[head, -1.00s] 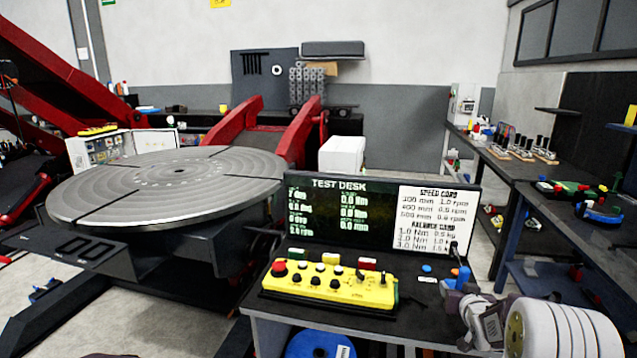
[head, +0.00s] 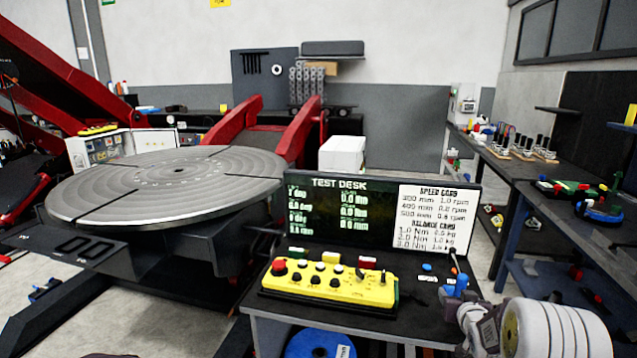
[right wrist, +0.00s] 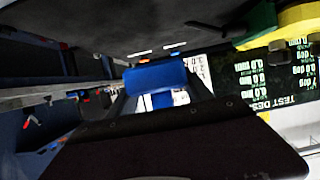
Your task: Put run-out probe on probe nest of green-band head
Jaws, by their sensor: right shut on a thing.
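My right gripper (head: 460,291) is at the right end of the test desk, low in the head view. It is shut on a small blue thing, which I take to be the run-out probe (head: 457,284); a thin dark stem with an orange-red tip shows just above it. In the right wrist view the blue body (right wrist: 155,77) sits in front of the dark gripper housing, partly hidden. I cannot make out a green-band head or its probe nest for certain. My left gripper is not in view.
A yellow control box (head: 330,286) with knobs stands on the desk, below the test desk display (head: 330,208). A large round grey turntable (head: 170,183) is at the left. A bench (head: 560,206) with coloured parts runs along the right. A blue reel (head: 318,346) sits under the desk.

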